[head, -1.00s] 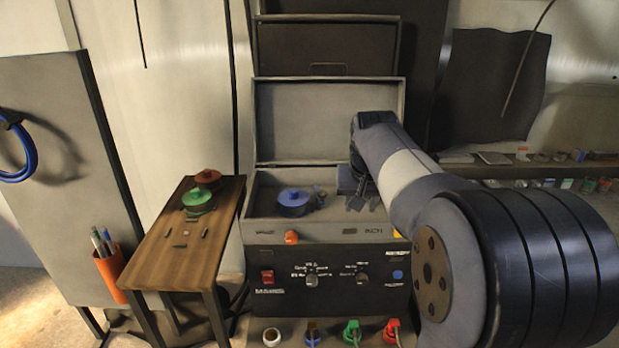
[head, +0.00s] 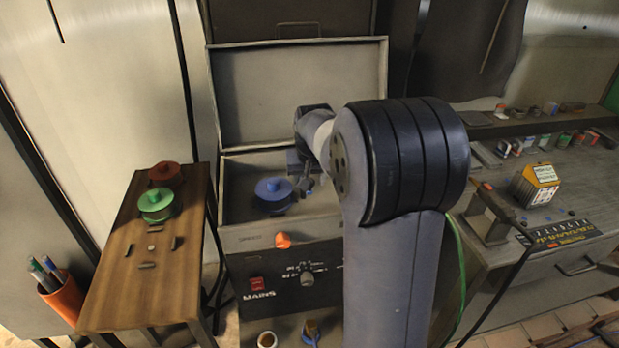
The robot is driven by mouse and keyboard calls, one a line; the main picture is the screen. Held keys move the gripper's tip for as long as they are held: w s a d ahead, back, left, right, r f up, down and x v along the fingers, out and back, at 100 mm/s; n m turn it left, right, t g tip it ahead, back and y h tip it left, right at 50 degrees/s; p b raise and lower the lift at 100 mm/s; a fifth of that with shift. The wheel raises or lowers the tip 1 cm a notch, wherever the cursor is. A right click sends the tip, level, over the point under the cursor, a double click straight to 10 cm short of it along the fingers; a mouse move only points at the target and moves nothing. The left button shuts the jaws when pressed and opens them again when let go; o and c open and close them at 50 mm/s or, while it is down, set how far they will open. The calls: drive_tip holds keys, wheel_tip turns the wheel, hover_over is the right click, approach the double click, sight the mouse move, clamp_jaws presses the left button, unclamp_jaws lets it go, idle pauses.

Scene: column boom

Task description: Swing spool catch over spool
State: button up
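The blue spool (head: 272,197) sits in the open compartment of the machine, with a raised hub on top. A small catch (head: 307,184) appears just right of the spool, partly hidden by my gripper; it does not visibly lie across the spool's top. My gripper (head: 300,172) is over the compartment, close to the spool's right side and the catch. Its fingers are small, dark and partly covered by my arm, so I cannot tell whether they are open or touch the catch.
The machine's raised lid (head: 300,95) stands behind the compartment. A wooden side table (head: 135,285) at left holds a green spool (head: 156,205) and a red spool (head: 164,174). An orange pen cup (head: 65,298) is lower left. A workbench (head: 560,215) stands at right.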

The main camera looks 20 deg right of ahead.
drive_tip(key=shift+f, duration=0.15)
drive_tip(key=shift+c, duration=0.2)
drive_tip(key=c, duration=0.9)
drive_tip(key=shift+c, duration=0.2)
